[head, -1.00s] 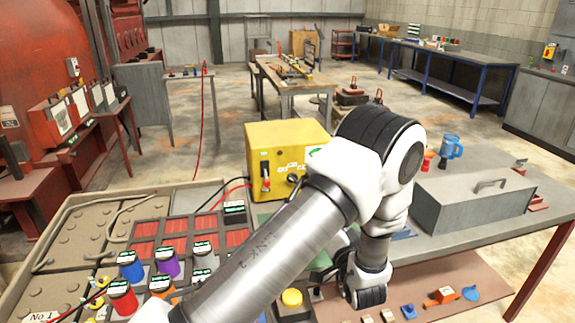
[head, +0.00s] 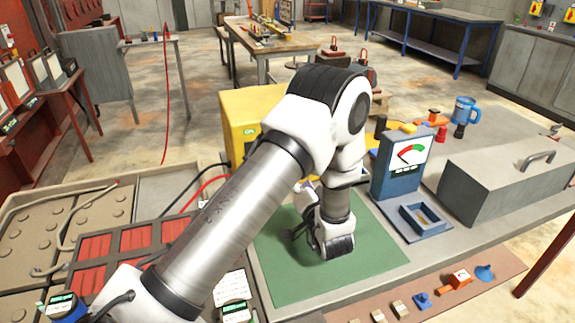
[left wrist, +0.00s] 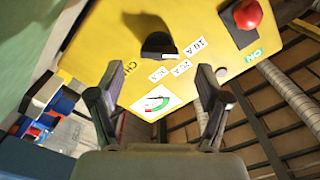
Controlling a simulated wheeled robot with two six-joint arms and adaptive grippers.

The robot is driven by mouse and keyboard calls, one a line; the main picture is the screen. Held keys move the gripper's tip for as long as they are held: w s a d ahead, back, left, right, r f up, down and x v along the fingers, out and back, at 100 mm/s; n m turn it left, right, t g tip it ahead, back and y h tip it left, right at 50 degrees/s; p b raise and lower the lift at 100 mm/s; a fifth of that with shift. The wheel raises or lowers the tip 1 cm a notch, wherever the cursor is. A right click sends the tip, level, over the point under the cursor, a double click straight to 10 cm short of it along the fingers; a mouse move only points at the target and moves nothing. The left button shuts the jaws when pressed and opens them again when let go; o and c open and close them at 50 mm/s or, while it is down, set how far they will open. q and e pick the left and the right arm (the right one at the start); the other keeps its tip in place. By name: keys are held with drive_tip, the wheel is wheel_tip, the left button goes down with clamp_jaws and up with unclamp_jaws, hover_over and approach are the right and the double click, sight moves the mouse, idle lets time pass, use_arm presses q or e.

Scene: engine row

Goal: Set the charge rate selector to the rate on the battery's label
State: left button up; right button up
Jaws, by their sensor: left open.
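The yellow charger (head: 237,112) stands on the bench in the head view, partly hidden behind my left arm. In the left wrist view its yellow face (left wrist: 125,50) fills the middle. A black selector knob (left wrist: 158,45) sits there beside small white rate labels (left wrist: 182,67); one reads 10 A, the others are hard to read. I cannot tell where the knob points. My left gripper (left wrist: 150,85) is open and empty, its fingers spread in front of the charger face below the knob. In the head view the fingers are mostly hidden by the wrist. My right gripper is not in view. I cannot make out the battery's rate label.
A red button (left wrist: 247,14) and a small gauge (left wrist: 155,103) are also on the charger face. A green mat (head: 375,255) lies under my left wrist. A blue meter (head: 400,165) and a grey toolbox (head: 515,175) stand to the right. White printed cards (head: 232,287) lie at bottom.

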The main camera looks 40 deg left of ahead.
use_arm(q)
drive_tip(key=x, duration=0.6)
drive_tip(key=shift+a+f+p, duration=0.1)
drive_tip(key=shift+f+p, duration=0.05)
drive_tip(key=shift+p, duration=0.25)
drive_tip(key=shift+c, duration=0.3)
drive_tip(key=c, duration=1.1)
